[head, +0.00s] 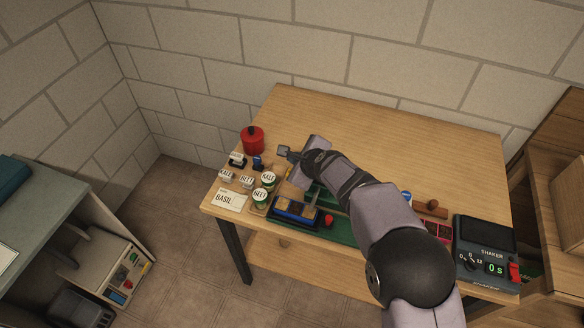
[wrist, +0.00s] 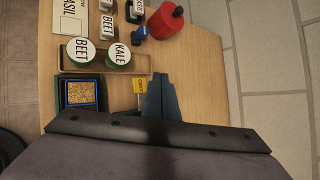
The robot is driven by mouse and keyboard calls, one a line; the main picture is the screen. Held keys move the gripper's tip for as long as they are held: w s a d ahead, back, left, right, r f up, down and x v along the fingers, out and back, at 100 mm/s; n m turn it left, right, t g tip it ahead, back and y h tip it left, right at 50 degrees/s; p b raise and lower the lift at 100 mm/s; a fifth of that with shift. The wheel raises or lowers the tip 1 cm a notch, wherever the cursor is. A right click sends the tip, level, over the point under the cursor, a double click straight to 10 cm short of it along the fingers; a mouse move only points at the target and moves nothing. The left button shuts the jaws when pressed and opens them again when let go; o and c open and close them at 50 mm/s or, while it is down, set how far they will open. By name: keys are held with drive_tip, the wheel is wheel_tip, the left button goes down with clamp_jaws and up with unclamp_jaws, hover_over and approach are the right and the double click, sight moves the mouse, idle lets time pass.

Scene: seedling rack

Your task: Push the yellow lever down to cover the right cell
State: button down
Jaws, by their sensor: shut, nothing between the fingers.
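A small yellow lever tag (wrist: 139,87) with dark lettering stands just left of my gripper (wrist: 160,82) in the wrist view. My gripper is shut and empty, with a narrow gap or none between it and the tag. In the head view my gripper (head: 284,150) is above the left part of the table, and I cannot make out the lever there. A dark and blue seedling tray (head: 281,217) with tan-filled cells sits in front of it. One grainy tan cell (wrist: 83,92) shows in the wrist view; my wrist hides the rest.
Round BEET (head: 260,196) and KALE (head: 268,178) pots, label cards and a BASIL card (head: 229,200) crowd the left. A red canister (head: 252,140) stands behind them. A shaker (head: 487,247) is at right. The table's back (head: 370,135) is clear.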

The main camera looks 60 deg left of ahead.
drive_tip(key=shift+r+p, duration=0.55)
drive_tip(key=shift+r, duration=0.35)
